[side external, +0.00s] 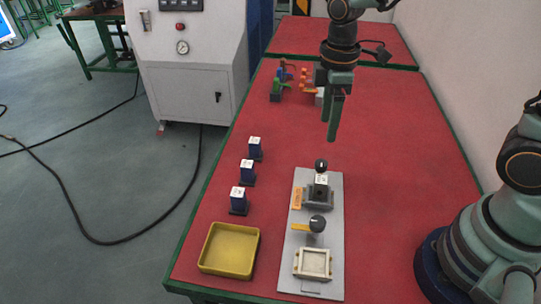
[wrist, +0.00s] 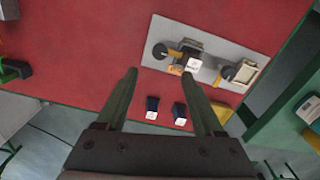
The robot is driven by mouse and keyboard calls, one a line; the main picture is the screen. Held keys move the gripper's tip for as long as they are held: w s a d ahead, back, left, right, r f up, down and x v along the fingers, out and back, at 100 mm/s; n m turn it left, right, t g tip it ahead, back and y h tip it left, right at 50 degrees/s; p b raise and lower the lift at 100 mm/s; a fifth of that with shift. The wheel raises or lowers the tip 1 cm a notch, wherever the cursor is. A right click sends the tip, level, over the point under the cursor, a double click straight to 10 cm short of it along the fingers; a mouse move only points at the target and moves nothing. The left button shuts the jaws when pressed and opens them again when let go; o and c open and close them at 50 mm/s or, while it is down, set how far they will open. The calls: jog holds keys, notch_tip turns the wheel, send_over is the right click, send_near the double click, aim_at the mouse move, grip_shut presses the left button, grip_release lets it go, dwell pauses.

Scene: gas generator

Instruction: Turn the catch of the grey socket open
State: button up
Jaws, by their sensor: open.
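The grey socket (side external: 328,199) sits on a light grey plate (side external: 285,277) and holds a white-topped block (side external: 321,180). It also shows in the wrist view (wrist: 188,44). A black knob (side external: 321,164) stands at its far end, and an orange piece (side external: 297,199) lies along its left side; I cannot tell which part is the catch. A second black knob (side external: 317,223) with a yellow lever (side external: 300,227) stands nearer, before a cream square frame (side external: 313,263). My gripper (side external: 332,139) is open, empty, pointing down above the red table beyond the plate, apart from the socket.
A yellow tray (side external: 228,251) is at the front left. Small coloured parts (side external: 278,86) stand at the far end. The red table right of the plate is clear.

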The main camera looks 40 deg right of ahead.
aim_at(322, 163)
notch_tip(322, 163, down, 11)
jog(key=shift+r, duration=0.1)
dwell(0.3)
grip_shut()
